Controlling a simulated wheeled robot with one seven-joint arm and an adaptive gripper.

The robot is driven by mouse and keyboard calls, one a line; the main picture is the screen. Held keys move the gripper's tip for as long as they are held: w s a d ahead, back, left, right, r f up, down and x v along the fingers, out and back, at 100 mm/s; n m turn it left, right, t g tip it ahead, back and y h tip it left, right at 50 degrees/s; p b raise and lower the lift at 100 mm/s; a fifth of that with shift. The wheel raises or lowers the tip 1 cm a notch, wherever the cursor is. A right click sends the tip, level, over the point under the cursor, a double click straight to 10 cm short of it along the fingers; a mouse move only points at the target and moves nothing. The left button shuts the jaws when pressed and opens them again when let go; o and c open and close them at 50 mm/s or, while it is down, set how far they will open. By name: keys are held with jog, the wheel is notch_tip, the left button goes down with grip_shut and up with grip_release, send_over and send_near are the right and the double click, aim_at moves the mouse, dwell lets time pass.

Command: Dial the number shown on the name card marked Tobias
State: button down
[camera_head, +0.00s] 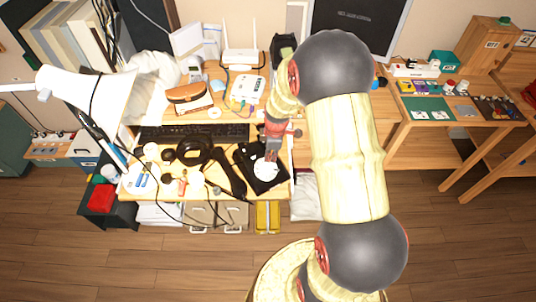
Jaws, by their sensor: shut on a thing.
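A black phone (252,159) with a round white dial (265,169) sits at the right front of the desk. A black handset (231,174) lies to its left, off the phone. My gripper (271,158) points down over the phone, its tips at the dial's upper edge. Whether they touch the dial I cannot tell. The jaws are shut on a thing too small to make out. No card marked Tobias can be read in this view.
A black keyboard (195,132) lies behind the phone. A coil of black cable (195,150) and small items crowd the desk's left. A white lamp (88,97) overhangs the left side. A light device (247,89) and a brown case (190,98) stand further back.

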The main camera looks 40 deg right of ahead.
jog(key=shift+s, duration=0.1)
dwell(0.3)
jog(key=shift+s+d+f, duration=0.25)
jog(key=shift+s+d, duration=0.05)
jog(key=shift+s, duration=0.25)
jog(key=shift+s+d+f+b, duration=0.1)
jog(key=shift+s+f+b, duration=0.1)
jog(key=shift+s+b, duration=0.2)
dwell(0.3)
jog(key=shift+s+a+f, duration=0.2)
jog(key=shift+s+f, duration=0.1)
jog(key=shift+s, duration=0.2)
jog(key=shift+s+r+p, duration=0.35)
jog(key=shift+r+p, duration=0.1)
jog(key=shift+r, duration=0.45)
